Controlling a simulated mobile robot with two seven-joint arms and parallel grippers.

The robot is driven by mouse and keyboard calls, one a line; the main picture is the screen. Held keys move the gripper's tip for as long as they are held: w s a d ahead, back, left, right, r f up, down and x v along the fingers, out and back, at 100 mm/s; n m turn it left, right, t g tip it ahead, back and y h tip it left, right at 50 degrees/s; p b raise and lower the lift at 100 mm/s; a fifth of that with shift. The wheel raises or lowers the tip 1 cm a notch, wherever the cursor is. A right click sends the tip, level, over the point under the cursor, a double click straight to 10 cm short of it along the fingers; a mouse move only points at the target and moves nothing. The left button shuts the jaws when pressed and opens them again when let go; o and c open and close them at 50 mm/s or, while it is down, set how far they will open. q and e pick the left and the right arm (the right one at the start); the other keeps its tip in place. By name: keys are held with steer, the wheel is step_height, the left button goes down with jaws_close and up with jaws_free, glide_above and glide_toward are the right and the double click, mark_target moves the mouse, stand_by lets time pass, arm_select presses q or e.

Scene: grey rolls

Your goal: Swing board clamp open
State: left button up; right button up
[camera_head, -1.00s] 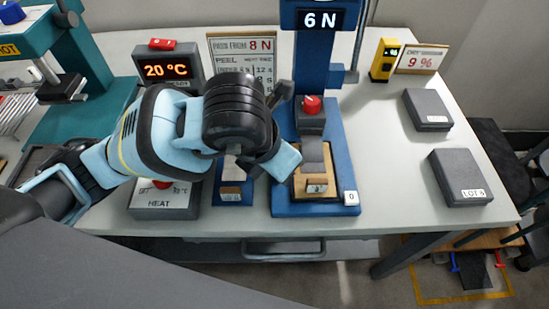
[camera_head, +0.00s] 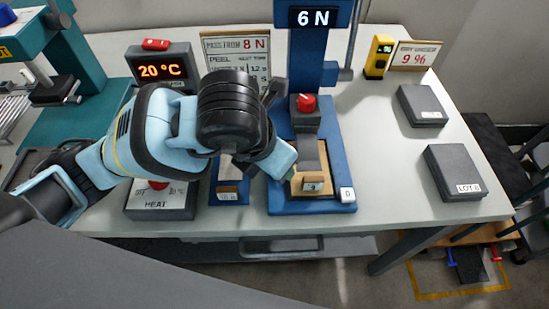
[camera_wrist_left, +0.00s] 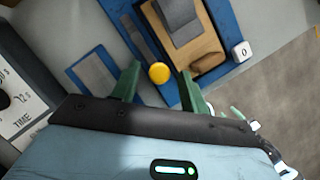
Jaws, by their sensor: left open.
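A blue test stand (camera_head: 338,195) stands on the bench and carries a wooden board (camera_head: 322,187) with a grey strip (camera_head: 309,155) on it. The board also shows in the left wrist view (camera_wrist_left: 209,48). There, a yellow round knob (camera_wrist_left: 159,73) sits at the end of a dark bar (camera_wrist_left: 136,36) beside the board; this looks like the board clamp. My left gripper (camera_wrist_left: 160,75) is open, with its green fingers on either side of the knob; I cannot tell whether they touch it. In the head view my left wrist hides the knob and most of the fingers.
A red knob (camera_head: 306,101) is on the stand behind the board. A heater box (camera_head: 160,200) and a 20 °C display (camera_head: 160,70) are to the left. Two dark grey boxes (camera_head: 422,105) (camera_head: 455,172) lie on the right; the bench (camera_head: 385,150) between them and the stand is clear.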

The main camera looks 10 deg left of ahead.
arm_select(q)
steer(key=v, duration=0.7)
steer(key=shift+s+r+p, duration=0.15)
steer(key=shift+r+p, duration=0.1)
steer(key=shift+p, duration=0.15)
steer(key=shift+a, duration=0.1)
steer(key=shift+f, duration=0.1)
